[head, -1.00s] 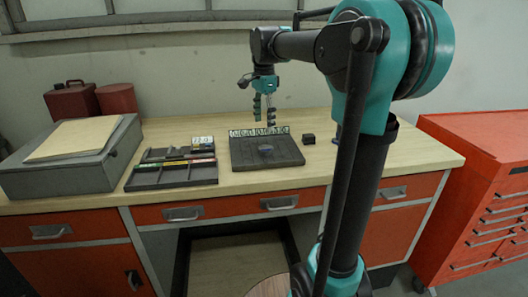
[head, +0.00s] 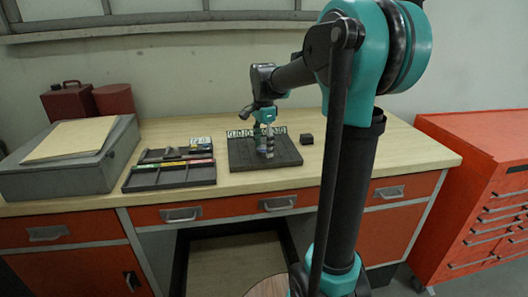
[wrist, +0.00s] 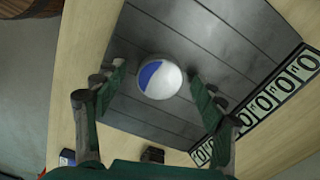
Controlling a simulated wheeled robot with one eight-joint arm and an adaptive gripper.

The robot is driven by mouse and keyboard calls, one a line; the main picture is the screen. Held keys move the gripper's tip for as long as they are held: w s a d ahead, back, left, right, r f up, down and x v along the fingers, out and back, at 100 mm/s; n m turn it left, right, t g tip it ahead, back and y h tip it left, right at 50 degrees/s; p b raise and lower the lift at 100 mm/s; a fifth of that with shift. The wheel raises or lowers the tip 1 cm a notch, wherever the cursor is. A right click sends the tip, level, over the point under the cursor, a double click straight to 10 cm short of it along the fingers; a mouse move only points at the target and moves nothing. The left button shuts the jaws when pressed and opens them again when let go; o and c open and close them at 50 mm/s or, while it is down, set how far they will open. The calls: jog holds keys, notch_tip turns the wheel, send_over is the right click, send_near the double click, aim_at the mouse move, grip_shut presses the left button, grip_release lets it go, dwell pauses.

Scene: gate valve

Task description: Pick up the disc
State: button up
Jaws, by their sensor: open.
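The disc (wrist: 159,78) is round, white with a blue patch, and lies on the dark slatted board (wrist: 245,60) in the wrist view. My gripper (wrist: 160,82) is open, with one finger on each side of the disc and visible gaps between them. In the head view my gripper (head: 266,152) is low over the middle of the same board (head: 243,158). The gripper hides the disc there.
A strip of numbered tiles (head: 245,132) runs along the board's back edge. A small black block (head: 306,139) sits to its right. A divided dark tray (head: 160,178) lies to the left, and a grey case (head: 55,179) farther left. The bench's right side is clear.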

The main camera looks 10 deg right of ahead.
jog(key=c, duration=1.6)
